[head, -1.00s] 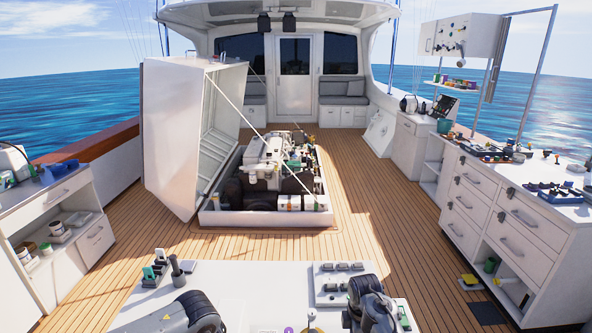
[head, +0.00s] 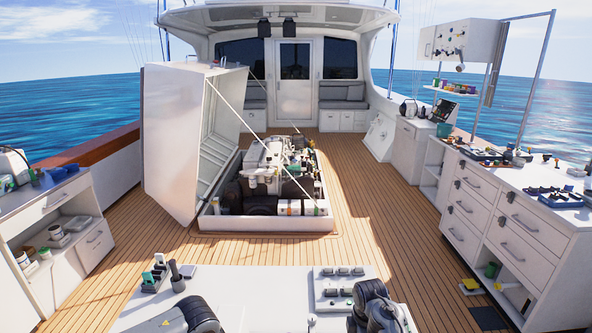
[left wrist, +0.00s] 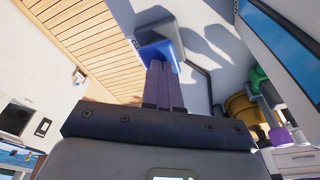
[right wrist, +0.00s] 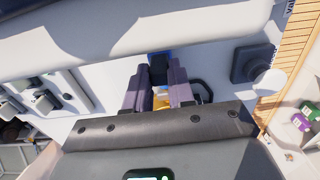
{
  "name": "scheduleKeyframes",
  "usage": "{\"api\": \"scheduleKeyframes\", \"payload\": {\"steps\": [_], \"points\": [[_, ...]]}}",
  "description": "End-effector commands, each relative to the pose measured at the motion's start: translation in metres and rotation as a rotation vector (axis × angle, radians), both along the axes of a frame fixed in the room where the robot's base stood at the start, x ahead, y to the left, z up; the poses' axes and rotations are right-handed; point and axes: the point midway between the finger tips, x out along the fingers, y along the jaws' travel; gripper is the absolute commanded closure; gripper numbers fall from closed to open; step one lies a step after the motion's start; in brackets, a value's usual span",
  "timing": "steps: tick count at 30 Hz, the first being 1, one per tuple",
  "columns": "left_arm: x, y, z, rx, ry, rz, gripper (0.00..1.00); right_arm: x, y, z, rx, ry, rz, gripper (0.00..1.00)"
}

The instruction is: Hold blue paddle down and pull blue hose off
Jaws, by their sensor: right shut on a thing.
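A blue paddle (left wrist: 160,52) shows just beyond the fingertips of my left gripper (left wrist: 163,68) in the left wrist view. The left fingers lie close together with nothing visible between them; the tips seem to meet the paddle, though contact is hard to tell. In the right wrist view, my right gripper (right wrist: 159,82) is shut on a dark block with a blue end (right wrist: 158,70). The fingers stand apart on either side of it. I cannot tell how much of it is the blue hose. In the head view both fingertip pairs are out of sight.
In the head view, a white console (head: 260,285) with switch blocks (head: 340,290) lies in front of me. An open hatch lid (head: 185,140) stands over the engine (head: 275,165) beyond.

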Motion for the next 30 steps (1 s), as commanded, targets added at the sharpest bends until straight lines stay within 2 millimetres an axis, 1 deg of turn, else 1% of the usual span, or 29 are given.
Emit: {"api": "scheduleKeyframes", "payload": {"steps": [17,26,27,29,30], "points": [[-0.001,0.000,-0.001,0.001,0.003,-0.001,1.00,0.000,-0.012,-0.001,-0.001,0.000,-0.004,1.00],[-0.001,0.000,-0.001,0.001,0.003,-0.001,1.00,0.000,-0.013,-0.001,-0.001,0.000,-0.003,1.00],[-0.001,0.000,-0.001,0.001,0.003,-0.001,1.00,0.000,-0.013,-0.001,-0.001,0.000,-0.003,0.75],[-0.001,0.000,-0.001,0.001,0.003,-0.001,1.00,0.000,-0.013,-0.001,0.000,0.000,-0.003,0.66],[-0.001,0.000,-0.001,0.001,0.002,0.000,1.00,0.000,-0.013,-0.001,0.000,0.000,-0.003,0.60]]}}
